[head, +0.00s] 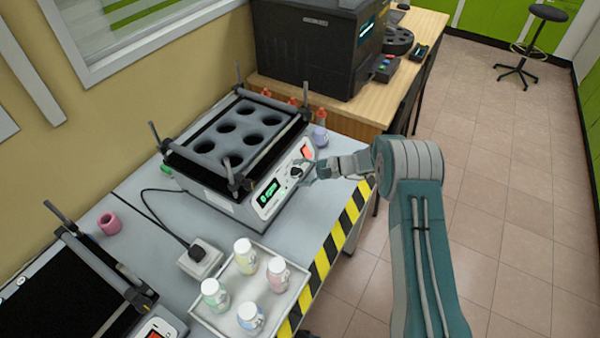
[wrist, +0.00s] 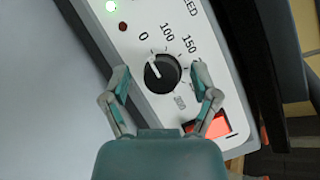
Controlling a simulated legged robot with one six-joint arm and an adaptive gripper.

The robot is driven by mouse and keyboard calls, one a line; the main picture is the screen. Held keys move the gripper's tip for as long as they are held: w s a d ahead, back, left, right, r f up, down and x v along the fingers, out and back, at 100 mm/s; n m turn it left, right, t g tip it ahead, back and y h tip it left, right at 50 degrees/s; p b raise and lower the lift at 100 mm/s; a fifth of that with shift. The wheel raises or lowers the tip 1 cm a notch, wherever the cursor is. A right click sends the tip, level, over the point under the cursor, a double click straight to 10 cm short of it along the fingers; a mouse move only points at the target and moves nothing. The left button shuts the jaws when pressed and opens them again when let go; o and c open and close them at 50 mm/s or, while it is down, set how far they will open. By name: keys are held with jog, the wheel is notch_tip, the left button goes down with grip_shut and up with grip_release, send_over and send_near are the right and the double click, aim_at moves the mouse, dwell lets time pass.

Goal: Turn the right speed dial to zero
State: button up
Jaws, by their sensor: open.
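The speed dial (wrist: 162,73) is a round black knob with a white pointer line on the shaker's pale front panel. Printed marks 0, 100 and 150 lie around it, and the pointer is turned toward the upper left, near the 0 side. The dial also shows small in the head view (head: 296,172). My gripper (wrist: 162,84) is open, with one finger on each side of the dial; I cannot tell whether either finger touches it. The shaker (head: 215,185) carries a dark rack with round holes, and its green display (head: 267,193) is lit.
A red lit switch (wrist: 209,124) sits beside the dial. A tray (head: 206,318) of several capped bottles stands near the front, by a white socket box (head: 199,258). Another shaker (head: 70,290) is at lower left. A dark machine (head: 315,45) stands behind.

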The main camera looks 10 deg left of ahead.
jog(key=shift+d, duration=0.1)
jog(key=v, duration=1.1)
jog(key=shift+d, duration=0.4)
jog(key=shift+r, duration=0.1)
jog(key=s+d+r+n+t+h, duration=0.1)
jog(key=s+d+r+n+h, duration=0.2)
jog(key=s+r, duration=0.55)
jog(key=s+d+r+t+h, duration=0.1)
jog(key=s+d+r+h, duration=0.3)
jog(key=r, duration=0.7)
jog(key=s+d+r+n+t+h, duration=0.1)
jog(key=s+d+r+t+h, duration=0.1)
jog(key=s, duration=0.5)
jog(key=s+d+r+n+t+h, duration=0.1)
jog(key=s+d+r+t+h, duration=0.1)
jog(key=s, duration=0.6)
jog(key=s+d+r+t+h, duration=0.2)
jog(key=s+d, duration=0.3)
jog(key=s, duration=0.3)
jog(key=shift+d+n+h, duration=0.35)
jog(key=shift+n+h, duration=0.05)
jog(key=shift+h, duration=0.4)
jog(key=shift+r, duration=0.15)
